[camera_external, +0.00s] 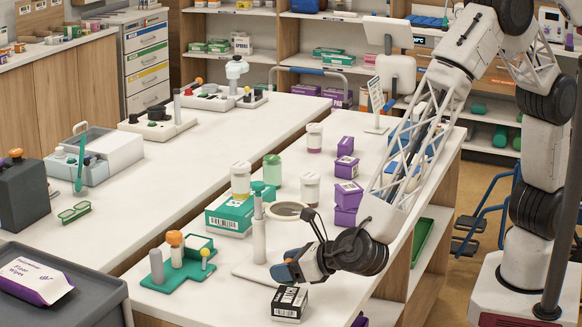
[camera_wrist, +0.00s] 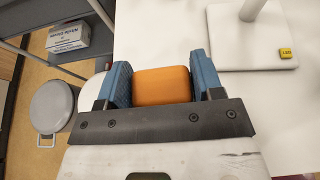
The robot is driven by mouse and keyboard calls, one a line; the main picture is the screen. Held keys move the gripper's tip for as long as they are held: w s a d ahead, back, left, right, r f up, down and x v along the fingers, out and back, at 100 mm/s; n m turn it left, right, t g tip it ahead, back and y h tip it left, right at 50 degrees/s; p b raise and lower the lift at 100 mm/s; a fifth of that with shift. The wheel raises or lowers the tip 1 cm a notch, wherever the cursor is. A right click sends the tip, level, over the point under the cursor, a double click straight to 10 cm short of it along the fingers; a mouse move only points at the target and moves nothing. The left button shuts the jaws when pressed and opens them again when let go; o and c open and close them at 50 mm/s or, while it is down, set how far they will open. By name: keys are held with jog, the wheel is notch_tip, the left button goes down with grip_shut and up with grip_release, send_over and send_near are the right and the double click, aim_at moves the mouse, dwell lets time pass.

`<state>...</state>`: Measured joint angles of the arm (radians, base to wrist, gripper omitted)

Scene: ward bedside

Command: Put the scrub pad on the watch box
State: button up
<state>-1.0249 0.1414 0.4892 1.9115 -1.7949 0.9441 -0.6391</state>
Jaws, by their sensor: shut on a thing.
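An orange block, which I take to be the scrub pad (camera_wrist: 162,85), is held between the two blue finger pads of my gripper (camera_wrist: 165,84) in the wrist view. A small black box with a white label (camera_external: 289,303), probably the watch box, lies on the table just below and slightly right of my fingertips. It does not show in the wrist view. The pad is apart from it, as far as I can tell.
A teal base with pegs (camera_external: 178,270) stands left, a teal box (camera_external: 229,217) behind. The table edge is close.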

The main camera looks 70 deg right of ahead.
jog(key=shift+f, duration=2)
jog(key=shift+f, duration=0.15)
jog(key=o, duration=0.9)
jog(key=shift+r, duration=0.2)
jog(key=shift+s+r, duration=0.2)
jog(key=shift+s, duration=0.3)
jog(key=v, duration=0.6)
jog(key=shift+s, duration=0.15)
